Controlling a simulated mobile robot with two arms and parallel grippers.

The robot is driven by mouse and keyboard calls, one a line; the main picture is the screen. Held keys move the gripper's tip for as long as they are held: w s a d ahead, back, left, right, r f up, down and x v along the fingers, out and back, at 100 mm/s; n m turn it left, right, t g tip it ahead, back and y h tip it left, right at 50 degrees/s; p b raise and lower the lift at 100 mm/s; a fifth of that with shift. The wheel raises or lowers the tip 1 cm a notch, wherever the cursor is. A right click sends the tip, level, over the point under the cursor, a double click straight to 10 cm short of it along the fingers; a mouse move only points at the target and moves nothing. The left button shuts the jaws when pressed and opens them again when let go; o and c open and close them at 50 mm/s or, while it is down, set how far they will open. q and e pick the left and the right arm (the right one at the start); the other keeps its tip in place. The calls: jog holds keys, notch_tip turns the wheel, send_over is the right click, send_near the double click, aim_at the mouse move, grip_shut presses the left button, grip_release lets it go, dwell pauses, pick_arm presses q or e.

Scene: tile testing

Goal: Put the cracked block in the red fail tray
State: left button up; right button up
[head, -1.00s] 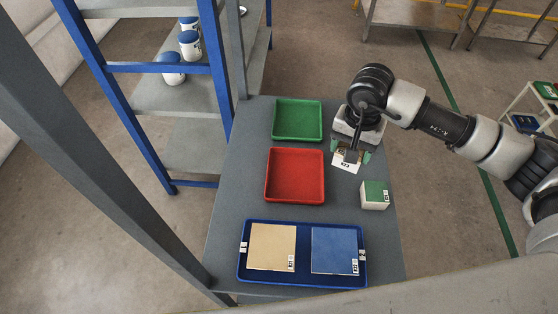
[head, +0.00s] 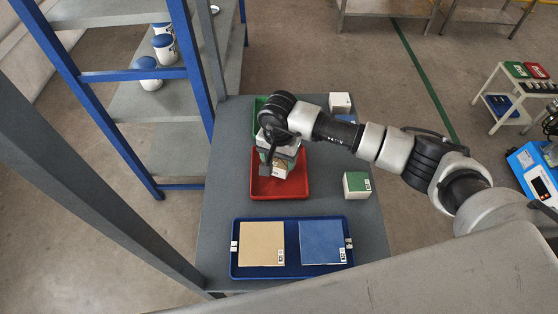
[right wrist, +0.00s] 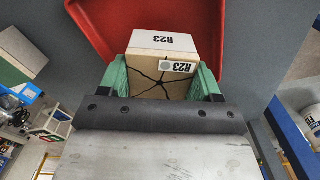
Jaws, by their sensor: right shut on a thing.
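My right gripper (head: 278,165) is shut on the cracked block (right wrist: 165,65), seen over the red tray (head: 282,190) in the head view. In the right wrist view the block is held between the green finger pads of my right gripper (right wrist: 163,82). It is tan with dark branching cracks, a white side and R23 labels. The red tray also shows behind it in the right wrist view (right wrist: 92,22). I cannot tell how high the block is above the tray floor. My left gripper is not in view.
A green tray (head: 259,104) lies behind, mostly hidden by my arm. A green-topped block (head: 357,184) and a white block (head: 340,102) stand at the table's right side. A blue tray (head: 291,273) in front holds a tan tile and a blue tile. A shelf rack stands left.

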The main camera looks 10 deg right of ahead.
jog(key=shift+f, duration=1.3)
jog(key=o, duration=0.9)
notch_tip(320, 180, up, 12)
jog(key=shift+r+b, duration=0.2)
jog(key=shift+b, duration=0.1)
